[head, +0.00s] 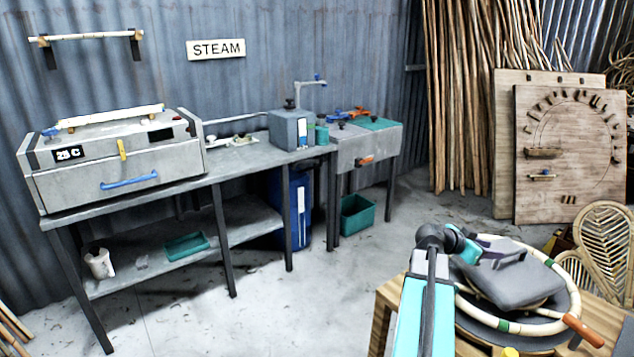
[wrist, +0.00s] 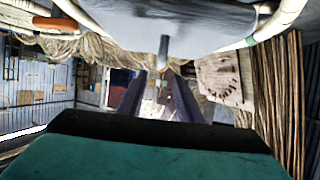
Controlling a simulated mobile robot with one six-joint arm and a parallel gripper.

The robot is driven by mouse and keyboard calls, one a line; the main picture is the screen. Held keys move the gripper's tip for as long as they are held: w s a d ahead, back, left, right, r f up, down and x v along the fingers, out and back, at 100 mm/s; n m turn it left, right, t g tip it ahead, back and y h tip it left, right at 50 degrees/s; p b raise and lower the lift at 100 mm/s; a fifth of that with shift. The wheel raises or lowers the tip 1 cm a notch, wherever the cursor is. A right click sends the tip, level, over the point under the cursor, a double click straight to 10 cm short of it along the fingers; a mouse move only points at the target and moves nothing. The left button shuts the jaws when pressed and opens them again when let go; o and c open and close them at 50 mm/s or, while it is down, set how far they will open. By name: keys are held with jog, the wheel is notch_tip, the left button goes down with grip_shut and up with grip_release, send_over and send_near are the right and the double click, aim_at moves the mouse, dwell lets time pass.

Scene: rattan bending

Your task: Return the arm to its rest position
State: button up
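My gripper (head: 518,250) is at the lower right of the head view, above a grey cushion-like block (head: 515,285) inside a round rattan hoop (head: 572,300). My teal and grey arm is folded in front of it. In the wrist view, the two dark fingers of my gripper (wrist: 158,80) stand apart, with background showing between them and nothing held. The grey block (wrist: 180,20) fills the top of that view, with a piece of the hoop (wrist: 285,15) at its right. I cannot tell the exact gap between gripper and block.
A wooden table (head: 385,305) carries the hoop, which has an orange handle (head: 583,330). Woven rattan panels (head: 605,240) stand at right. A steam box (head: 115,165) sits on a grey bench (head: 225,172) at left. A pegged board (head: 570,170) leans behind. The middle floor (head: 300,300) is clear.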

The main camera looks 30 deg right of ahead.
jog(key=w+a+f+n+t+y, duration=0.2)
jog(key=w+a+f+n, duration=0.1)
jog(key=w+a+f, duration=0.5)
jog(key=w+a+f+n+t+y, duration=0.1)
jog(key=w+a+f+n+y, duration=0.15)
jog(key=w+a+f, duration=0.55)
jog(key=w+a+f+n+t+y, duration=0.1)
jog(key=w+a+f+n+t, duration=0.25)
jog(key=a, duration=0.75)
jog(key=w+a+f+n+g+y, duration=0.1)
jog(key=a+f+n+y, duration=0.2)
jog(key=a, duration=0.9)
jog(key=w+a+f+n+y, duration=0.15)
jog(key=a+f+n, duration=0.3)
jog(key=a, duration=0.65)
jog(key=w+a+f+n+g+y, duration=0.1)
jog(key=w+a+f+n+y, duration=0.3)
jog(key=a, duration=0.8)
jog(key=s+a+f+n+h, duration=0.1)
jog(key=s+a+f, duration=0.2)
jog(key=s+a, duration=0.3)
jog(key=s+f+g, duration=0.3)
jog(key=s+f, duration=0.6)
jog(key=s, duration=0.3)
jog(key=s+f+g, duration=0.3)
jog(key=s+f, duration=0.5)
jog(key=s, duration=0.4)
jog(key=shift+a+f, duration=0.35)
jog(key=shift+s, duration=0.1)
